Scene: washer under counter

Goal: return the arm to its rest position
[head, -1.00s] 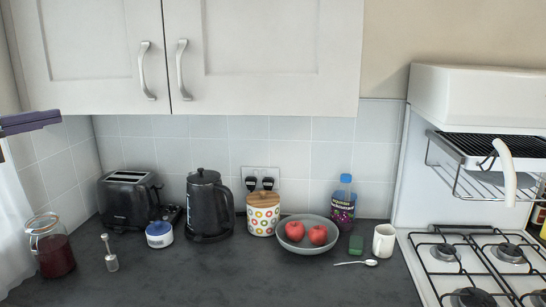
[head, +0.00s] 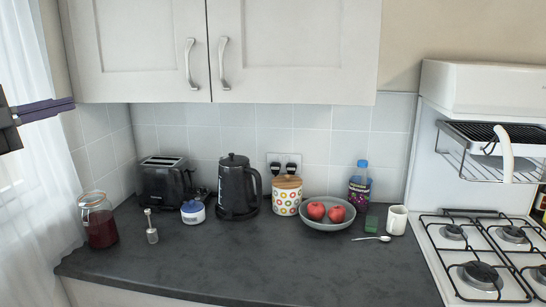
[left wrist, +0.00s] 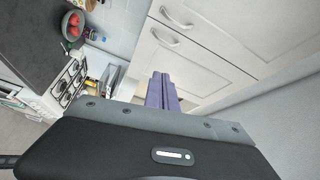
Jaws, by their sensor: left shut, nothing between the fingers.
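My left gripper (head: 48,109) comes in at the left edge of the head view, raised above the counter and left of the wall cupboard. Its purple fingers are closed together with nothing between them. In the left wrist view the shut fingers (left wrist: 162,90) point toward the white cupboard doors (left wrist: 205,45). My right gripper does not show in either view.
The dark counter (head: 240,262) has a clear front. Along its back stand a glass jar (head: 101,222), toaster (head: 165,183), kettle (head: 237,188), patterned canister (head: 287,196), apple bowl (head: 328,213), bottle (head: 358,187) and mug (head: 396,219). A gas hob (head: 470,250) is at right.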

